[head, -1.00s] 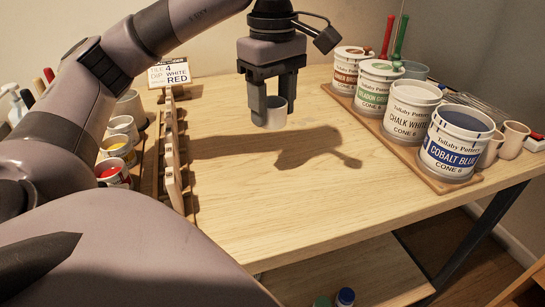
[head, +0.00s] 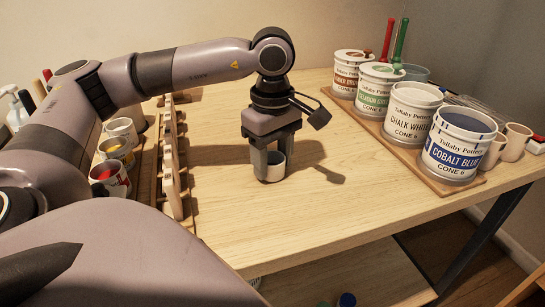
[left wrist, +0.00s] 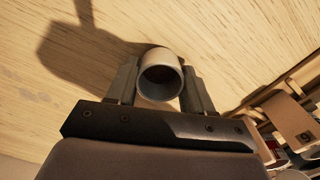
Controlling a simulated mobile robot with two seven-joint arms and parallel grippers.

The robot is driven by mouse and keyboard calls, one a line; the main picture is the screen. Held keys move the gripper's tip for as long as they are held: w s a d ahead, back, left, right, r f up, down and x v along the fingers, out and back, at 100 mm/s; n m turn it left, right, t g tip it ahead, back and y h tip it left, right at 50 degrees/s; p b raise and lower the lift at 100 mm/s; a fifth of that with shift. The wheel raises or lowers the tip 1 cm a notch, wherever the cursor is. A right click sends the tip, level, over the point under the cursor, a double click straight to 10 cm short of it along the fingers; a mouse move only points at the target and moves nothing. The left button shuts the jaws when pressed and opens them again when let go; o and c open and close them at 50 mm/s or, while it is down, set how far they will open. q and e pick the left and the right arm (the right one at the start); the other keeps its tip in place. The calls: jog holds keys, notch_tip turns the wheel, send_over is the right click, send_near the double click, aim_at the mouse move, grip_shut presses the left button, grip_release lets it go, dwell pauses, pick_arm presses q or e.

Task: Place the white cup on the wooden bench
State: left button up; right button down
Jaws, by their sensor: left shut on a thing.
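The white cup (head: 274,168) is between the fingers of my left gripper (head: 268,165), low over the middle of the wooden bench (head: 330,210). My left gripper is shut on it. The cup looks upright, and its open rim (left wrist: 161,76) faces the left wrist camera between the two fingers. The cup's bottom is at or very near the bench top; I cannot tell whether it touches. My right gripper is not in view.
Glaze buckets stand on a wooden board (head: 455,188) at the right. Paint cups (head: 113,178) and a wooden rack (head: 172,165) line the left. The bench top around the cup is clear, with its front edge below.

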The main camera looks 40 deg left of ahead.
pick_arm(q)
jog(key=shift+f, duration=0.15)
jog(key=o, duration=1.1)
jog(key=shift+o, duration=0.2)
jog(key=shift+r, duration=0.65)
notch_tip(320, 180, up, 11)
jog(key=p, duration=0.1)
jog(key=shift+p, duration=0.35)
